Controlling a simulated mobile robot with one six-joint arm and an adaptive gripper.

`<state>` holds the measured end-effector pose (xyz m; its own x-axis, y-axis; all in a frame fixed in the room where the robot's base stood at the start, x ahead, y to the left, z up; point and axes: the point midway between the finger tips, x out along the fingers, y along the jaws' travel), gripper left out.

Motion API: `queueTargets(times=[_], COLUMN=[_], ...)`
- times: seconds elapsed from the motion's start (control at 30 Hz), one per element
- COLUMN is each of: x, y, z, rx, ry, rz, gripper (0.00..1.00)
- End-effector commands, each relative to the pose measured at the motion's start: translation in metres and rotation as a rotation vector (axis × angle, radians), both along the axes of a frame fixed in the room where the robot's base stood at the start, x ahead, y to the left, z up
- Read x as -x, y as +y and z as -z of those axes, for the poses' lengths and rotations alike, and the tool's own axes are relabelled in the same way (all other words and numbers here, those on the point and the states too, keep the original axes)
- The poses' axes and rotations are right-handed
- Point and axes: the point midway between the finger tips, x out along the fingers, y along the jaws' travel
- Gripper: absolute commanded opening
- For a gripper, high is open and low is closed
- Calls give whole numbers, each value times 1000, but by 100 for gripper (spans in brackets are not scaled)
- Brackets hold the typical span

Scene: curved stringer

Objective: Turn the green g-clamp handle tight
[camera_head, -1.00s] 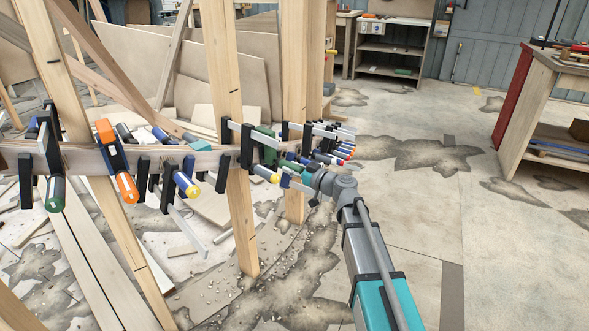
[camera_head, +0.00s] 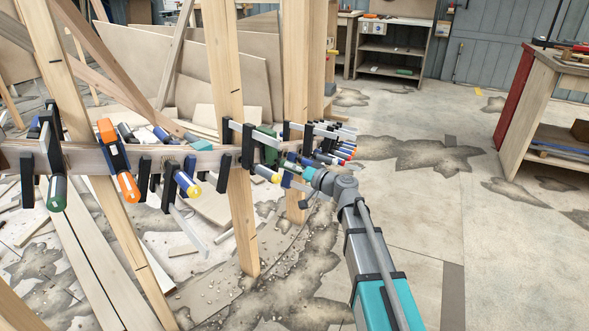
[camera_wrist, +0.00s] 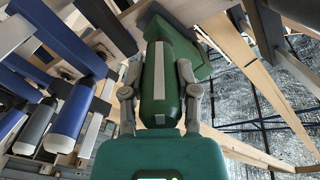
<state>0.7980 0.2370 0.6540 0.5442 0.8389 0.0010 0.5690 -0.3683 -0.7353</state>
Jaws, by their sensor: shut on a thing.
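The green g-clamp handle (camera_wrist: 160,88) stands in the middle of the wrist view, with a pale stripe along it. My gripper (camera_wrist: 157,90) has one finger on each side of the handle and is shut on it. The green clamp body (camera_wrist: 188,30) is above the handle, up against the wood. In the head view, the green clamp (camera_head: 268,150) sits on the curved stringer (camera_head: 206,162), right of the middle post. My gripper (camera_head: 300,168) reaches in there from the right; its fingers are small and partly hidden among the clamps.
Blue-handled clamps (camera_wrist: 78,105) stand close to the left of my gripper in the wrist view. Several more clamps (camera_head: 332,145) crowd the stringer's far end. Wooden posts (camera_head: 226,90) rise through it. Open floor (camera_head: 430,220) lies to the right.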

Motion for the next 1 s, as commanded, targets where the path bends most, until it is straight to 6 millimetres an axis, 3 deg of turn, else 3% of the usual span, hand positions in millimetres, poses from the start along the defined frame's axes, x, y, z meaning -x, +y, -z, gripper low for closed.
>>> queueTargets(times=[1.0], x=[0], y=[-1], z=[0], rx=[-525], ry=[808], rz=[0], gripper=[0])
